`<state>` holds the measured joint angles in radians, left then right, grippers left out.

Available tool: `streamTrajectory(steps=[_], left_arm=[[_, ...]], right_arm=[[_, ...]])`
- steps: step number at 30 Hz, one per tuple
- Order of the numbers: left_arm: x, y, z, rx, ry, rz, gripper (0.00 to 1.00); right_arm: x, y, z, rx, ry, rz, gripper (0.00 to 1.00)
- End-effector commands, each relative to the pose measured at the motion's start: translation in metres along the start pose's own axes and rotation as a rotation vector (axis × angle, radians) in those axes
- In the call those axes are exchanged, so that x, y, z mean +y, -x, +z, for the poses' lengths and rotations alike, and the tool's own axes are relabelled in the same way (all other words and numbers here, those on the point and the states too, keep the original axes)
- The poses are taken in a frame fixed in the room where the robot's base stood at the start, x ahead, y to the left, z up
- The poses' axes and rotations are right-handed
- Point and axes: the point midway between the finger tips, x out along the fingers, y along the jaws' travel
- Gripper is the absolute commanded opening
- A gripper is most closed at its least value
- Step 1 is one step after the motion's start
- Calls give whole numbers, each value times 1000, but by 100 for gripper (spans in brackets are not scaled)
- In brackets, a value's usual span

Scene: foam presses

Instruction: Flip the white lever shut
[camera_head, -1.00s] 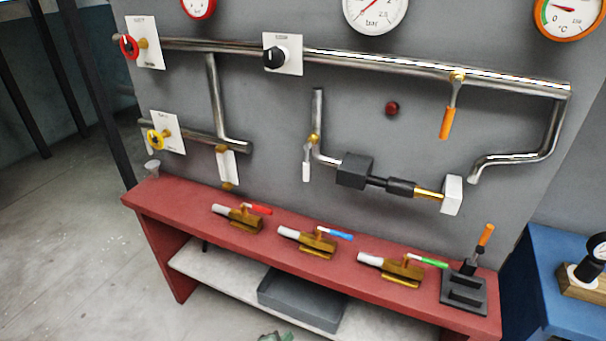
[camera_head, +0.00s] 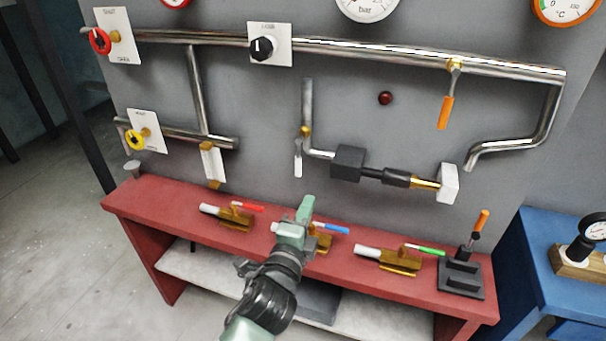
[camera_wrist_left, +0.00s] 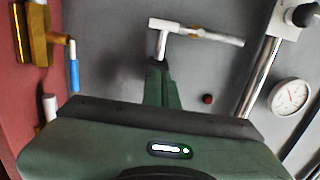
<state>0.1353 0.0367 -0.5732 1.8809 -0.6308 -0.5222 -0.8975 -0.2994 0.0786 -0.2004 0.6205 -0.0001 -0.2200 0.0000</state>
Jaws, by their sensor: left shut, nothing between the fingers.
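The white lever (camera_head: 298,160) hangs down from a small brass valve (camera_head: 304,132) on the vertical stretch of steel pipe (camera_head: 308,100) on the grey wall. In the left wrist view, the lever (camera_wrist_left: 172,26) shows beyond my fingertips, beside the brass valve, partly in line with the pipe. My left gripper (camera_head: 305,206) points up at the wall, a little below the lever's lower end in the head view. It is shut and empty, and does not appear to touch the lever. In the left wrist view, its green fingers (camera_wrist_left: 156,75) are together. My right gripper is not in view.
A red bench (camera_head: 150,205) below carries several brass clamps with coloured handles; my left arm covers part of the blue-handled one (camera_head: 332,229). An orange lever (camera_head: 445,112) hangs further right.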

Motion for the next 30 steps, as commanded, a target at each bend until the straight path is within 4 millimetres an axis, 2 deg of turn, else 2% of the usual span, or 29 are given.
streamTrajectory(steps=[5,20,24,30], left_arm=[[-1,-12,0,-1,1,1,0],[0,-102,0,0,2,2,0],[-2,-106,24,-2,-2,2,0],[0,-110,37,0,1,2,0]], right_arm=[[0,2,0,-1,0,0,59],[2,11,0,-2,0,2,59],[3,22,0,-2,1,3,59],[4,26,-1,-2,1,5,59]])
